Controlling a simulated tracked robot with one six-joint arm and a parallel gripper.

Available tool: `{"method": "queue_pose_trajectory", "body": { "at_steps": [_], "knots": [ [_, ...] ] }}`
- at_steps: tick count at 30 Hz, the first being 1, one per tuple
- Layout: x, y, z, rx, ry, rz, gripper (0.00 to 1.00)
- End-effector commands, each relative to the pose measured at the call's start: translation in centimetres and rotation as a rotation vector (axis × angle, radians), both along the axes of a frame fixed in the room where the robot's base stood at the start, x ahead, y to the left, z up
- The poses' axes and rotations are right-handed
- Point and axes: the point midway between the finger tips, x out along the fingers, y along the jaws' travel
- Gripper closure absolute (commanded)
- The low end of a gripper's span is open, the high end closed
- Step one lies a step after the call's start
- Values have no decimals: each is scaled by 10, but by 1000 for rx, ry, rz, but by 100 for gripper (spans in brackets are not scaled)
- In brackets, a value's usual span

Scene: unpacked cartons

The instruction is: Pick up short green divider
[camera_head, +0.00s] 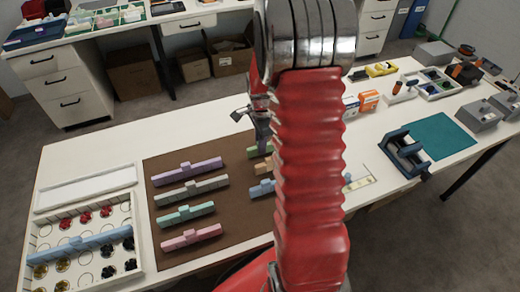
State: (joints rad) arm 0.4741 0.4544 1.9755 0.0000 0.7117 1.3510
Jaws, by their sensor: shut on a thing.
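The short green divider (252,152) shows as a small piece on the brown mat (163,250), near the mat's far edge. My gripper (262,140) is right above it, pointing down, and is shut on it. My red arm hides the divider's right part and much of the gripper. I cannot tell whether the divider touches the mat. A short orange divider (262,167) and a short blue divider (261,189) lie nearer on the mat, partly behind my arm.
Long purple (188,172), grey (190,191), teal (186,214) and pink (191,237) dividers lie on the mat's left. A white compartment tray (137,233) with a blue divider (85,244) across it stands at left. A dark blue tape dispenser (404,155) stands at right.

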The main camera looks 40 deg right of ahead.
Motion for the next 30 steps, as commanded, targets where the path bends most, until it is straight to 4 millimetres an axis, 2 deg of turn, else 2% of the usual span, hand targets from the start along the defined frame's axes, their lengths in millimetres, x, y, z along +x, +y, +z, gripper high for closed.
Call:
{"method": "queue_pose_trajectory", "body": {
  "at_steps": [11, 16, 20, 30],
  "knots": [
    [0, 0, 1, 0, 0, 0, 100],
    [0, 0, 10, 0, -1, 0, 100],
    [1, 0, 27, -2, -3, 0, 100],
    [1, 0, 85, -2, -3, 0, 100]
  ]
}}
